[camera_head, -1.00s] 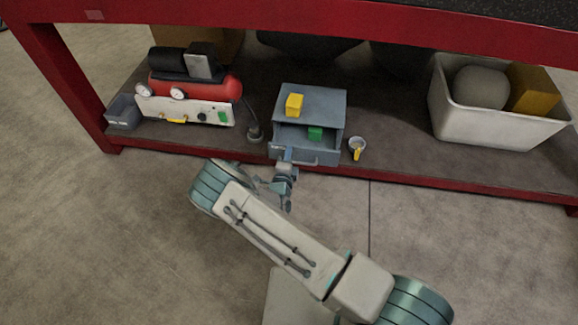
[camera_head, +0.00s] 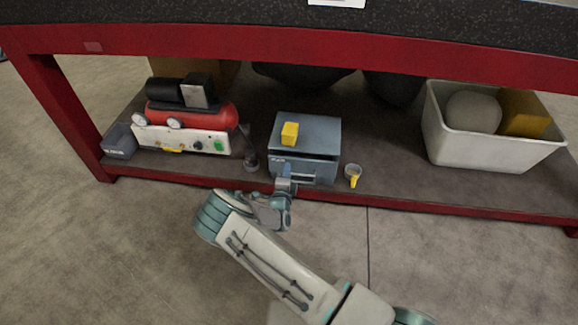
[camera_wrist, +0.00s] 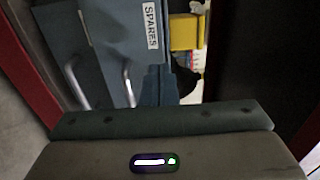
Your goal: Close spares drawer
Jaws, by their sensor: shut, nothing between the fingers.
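The spares drawer (camera_head: 322,173) is in a small grey-blue cabinet (camera_head: 318,129) on the low shelf. Its front is close to the cabinet, with a thin dark gap along the top edge; I cannot tell if it is fully flush. My gripper (camera_head: 285,184) is shut and empty, at the left part of the drawer front, touching it or very near. The inside of the drawer is hidden. In the wrist view a white SPARES label (camera_wrist: 151,25) and a pale handle (camera_wrist: 128,82) show on the blue-grey front.
A yellow block (camera_head: 290,133) sits on the cabinet. A red compressor (camera_head: 225,116) and a small grey bin (camera_head: 120,141) stand left. A cup with a yellow handle (camera_head: 353,172) is just right of the cabinet. A white crate (camera_head: 480,150) stands further right. The red table edge (camera_head: 300,45) hangs above.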

